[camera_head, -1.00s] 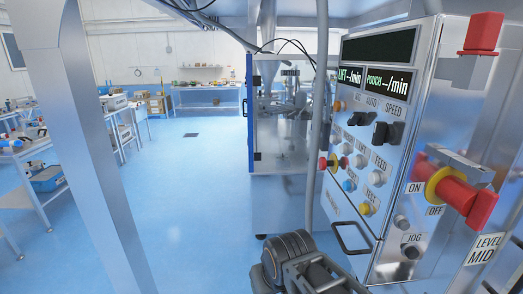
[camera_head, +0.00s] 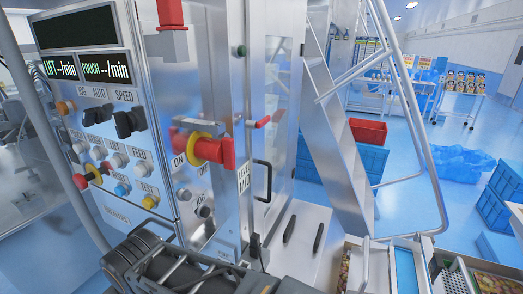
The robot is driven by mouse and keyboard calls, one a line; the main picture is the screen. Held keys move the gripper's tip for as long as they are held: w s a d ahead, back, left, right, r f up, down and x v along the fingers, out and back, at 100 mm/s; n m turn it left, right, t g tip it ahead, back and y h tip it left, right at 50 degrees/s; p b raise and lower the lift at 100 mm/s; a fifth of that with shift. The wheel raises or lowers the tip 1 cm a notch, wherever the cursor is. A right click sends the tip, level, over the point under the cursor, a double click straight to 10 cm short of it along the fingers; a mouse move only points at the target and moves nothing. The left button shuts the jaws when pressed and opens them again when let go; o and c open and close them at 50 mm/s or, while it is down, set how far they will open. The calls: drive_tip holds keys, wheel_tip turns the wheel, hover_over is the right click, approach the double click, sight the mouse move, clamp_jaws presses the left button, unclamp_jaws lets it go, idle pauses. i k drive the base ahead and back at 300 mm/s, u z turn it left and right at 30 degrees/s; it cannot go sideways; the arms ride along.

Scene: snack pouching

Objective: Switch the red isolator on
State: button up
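The red isolator handle (camera_head: 216,152) sits on a yellow collar on the front of the steel control cabinet (camera_head: 218,105). The handle lies roughly level, with its red end to the right. The ON label (camera_head: 179,161) is at its left and the OFF label (camera_head: 204,169) is below it. A metal bracket crosses just above the handle. Dark parts of my arm (camera_head: 140,262) show at the bottom left, below the panel and apart from the isolator. I cannot make out my gripper's fingertips there.
Steel stairs (camera_head: 335,130) with a handrail stand right.

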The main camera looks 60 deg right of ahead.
sight(220, 151)
drive_tip(key=z, duration=0.95)
drive_tip(key=k, duration=0.45)
drive_tip(key=z, duration=0.5)
drive_tip(key=i, duration=0.45)
drive_tip(key=z, duration=0.1)
drive_tip(key=k, duration=0.95)
drive_tip(key=u, duration=1.15)
drive_tip(key=i, duration=0.5)
drive_tip(key=u, duration=0.05)
